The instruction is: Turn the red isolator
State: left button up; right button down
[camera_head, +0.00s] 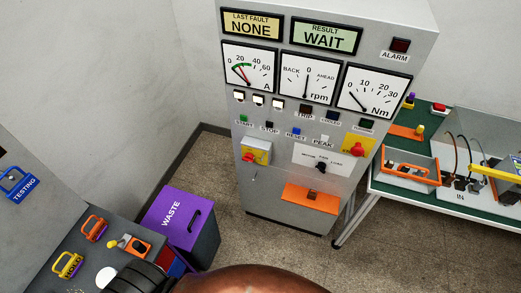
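The grey control cabinet (270,185) stands in the middle of the view. A red rotary handle on a yellow plate, which looks like the red isolator (251,157), sits low on the left of its front. The handle is too small to tell its exact angle. A red round button (357,150) on another yellow plate is to the right. The result display (324,37) reads WAIT, and the fault display (252,24) reads NONE. Neither gripper is in view.
A purple waste bin (177,217) stands left of the cabinet. A bench (70,245) with coloured locks and tags is at lower left. A green-topped table (400,187) with an orange tray (410,172) is at right. Floor (235,250) before the cabinet is clear.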

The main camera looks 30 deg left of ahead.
aim_at(249, 157)
jog(key=u, duration=0.55)
jog(key=k, duration=1.3)
jog(key=u, duration=0.25)
jog(key=i, duration=0.95)
jog(key=u, duration=0.65)
